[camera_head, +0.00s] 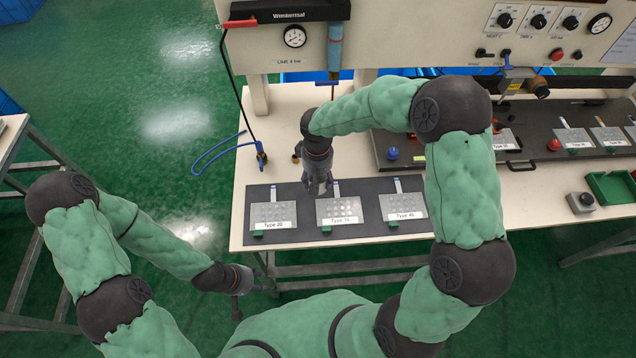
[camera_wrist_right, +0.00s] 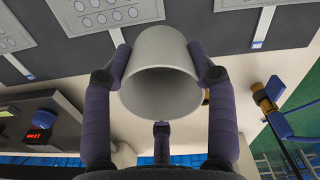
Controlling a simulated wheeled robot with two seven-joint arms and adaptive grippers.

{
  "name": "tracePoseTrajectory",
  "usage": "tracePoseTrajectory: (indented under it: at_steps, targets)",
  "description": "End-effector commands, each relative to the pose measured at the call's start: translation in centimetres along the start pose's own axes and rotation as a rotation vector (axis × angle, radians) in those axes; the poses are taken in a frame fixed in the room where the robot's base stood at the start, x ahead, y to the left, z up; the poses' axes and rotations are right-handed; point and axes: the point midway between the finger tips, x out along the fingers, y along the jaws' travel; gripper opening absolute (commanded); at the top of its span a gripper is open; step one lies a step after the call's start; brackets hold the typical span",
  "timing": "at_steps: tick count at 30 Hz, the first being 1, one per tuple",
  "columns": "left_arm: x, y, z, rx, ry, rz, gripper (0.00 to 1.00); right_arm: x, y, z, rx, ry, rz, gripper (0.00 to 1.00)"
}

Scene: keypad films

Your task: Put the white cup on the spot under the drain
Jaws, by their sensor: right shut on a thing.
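My right gripper (camera_wrist_right: 160,75) is shut on the white cup (camera_wrist_right: 160,62), with fingers on both sides of it. The cup's open mouth faces the wrist camera. In the head view the right gripper (camera_head: 318,188) is above the dark mat by the Type 20 and Type 30 cards, and the cup is not clearly visible there. A blue cylinder (camera_head: 335,45) with a thin outlet hangs from the panel, apparently the drain. The spot under it is hidden by my right arm. My left gripper (camera_head: 250,296) is low, off the table's front edge, with fingers apart and empty.
The dark mat (camera_head: 285,190) holds the keypad cards. A blue hose (camera_head: 215,150) with a brass fitting lies at the table's left. A dark fixture (camera_head: 545,150) and a green tray (camera_head: 610,186) are at the right. The white table's left part has some bare room.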

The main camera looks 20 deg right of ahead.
Motion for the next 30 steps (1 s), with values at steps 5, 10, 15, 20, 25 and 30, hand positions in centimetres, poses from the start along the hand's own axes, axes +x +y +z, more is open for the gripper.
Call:
tracePoseTrajectory:
  at_steps: [5,10,15,20,25,30]
  targets:
    - [0.1,-0.1,0.0,0.000,0.000,0.000,0.40,0.8,0.3,-0.6,0.001,0.001,0.000,0.25]
    - [0.6,-0.2,0.0,0.000,0.000,0.000,0.40,2.6,0.6,-1.2,0.001,-0.001,0.000,0.25]
    - [1.0,-0.4,0.0,0.000,0.000,0.000,0.40,4.6,0.6,-1.2,0.001,0.000,0.000,0.25]
    - [0.9,-0.3,0.0,0.000,0.000,0.000,0.40,4.5,0.6,-1.2,0.001,0.002,0.000,0.25]
    - [1.1,-0.4,-0.1,0.000,0.000,0.000,0.40,4.8,0.6,-1.2,0.001,0.001,0.000,0.25]
    - [1.2,-0.4,-0.1,0.000,0.000,0.000,0.40,4.8,0.6,-1.2,0.001,0.001,0.000,0.81]
